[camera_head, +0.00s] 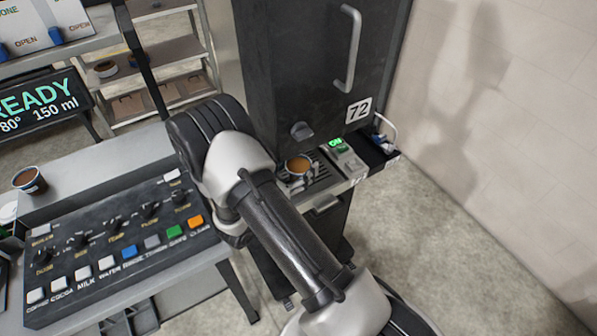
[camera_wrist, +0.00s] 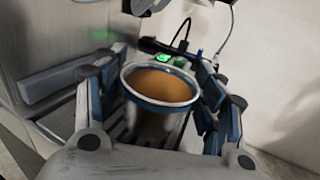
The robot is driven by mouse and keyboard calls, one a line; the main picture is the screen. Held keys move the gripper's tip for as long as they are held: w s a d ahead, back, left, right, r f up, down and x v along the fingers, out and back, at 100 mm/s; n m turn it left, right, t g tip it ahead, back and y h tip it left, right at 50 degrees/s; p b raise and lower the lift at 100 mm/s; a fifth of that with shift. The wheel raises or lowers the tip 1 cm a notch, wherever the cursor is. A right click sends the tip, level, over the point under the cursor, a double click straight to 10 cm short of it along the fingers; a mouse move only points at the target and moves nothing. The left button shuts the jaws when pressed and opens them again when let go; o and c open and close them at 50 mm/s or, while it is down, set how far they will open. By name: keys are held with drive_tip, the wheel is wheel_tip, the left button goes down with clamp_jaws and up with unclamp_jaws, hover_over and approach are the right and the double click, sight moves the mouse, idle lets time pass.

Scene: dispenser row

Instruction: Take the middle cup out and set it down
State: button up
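A cup (camera_head: 298,165) with brown contents stands in the bay under the dark dispenser marked 72 (camera_head: 300,60). In the wrist view the same cup (camera_wrist: 160,85) has a pale rim with a blue band and stays upright. My gripper (camera_wrist: 160,108) has its blue-padded fingers on both sides of the cup. Whether the pads press on its wall or stand slightly apart I cannot tell. In the head view my arm hides most of the gripper.
Another cup (camera_head: 29,180) stands on the counter at left, behind a button panel (camera_head: 115,245). A green-lit switch (camera_head: 337,144) sits right of the bay. A shelf rack (camera_head: 165,50) holds a cup (camera_head: 105,69). The floor (camera_head: 480,260) at right is clear.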

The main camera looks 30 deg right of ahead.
drive_tip(key=c, duration=0.8)
drive_tip(key=shift+r, duration=0.1)
drive_tip(key=shift+c, duration=0.2)
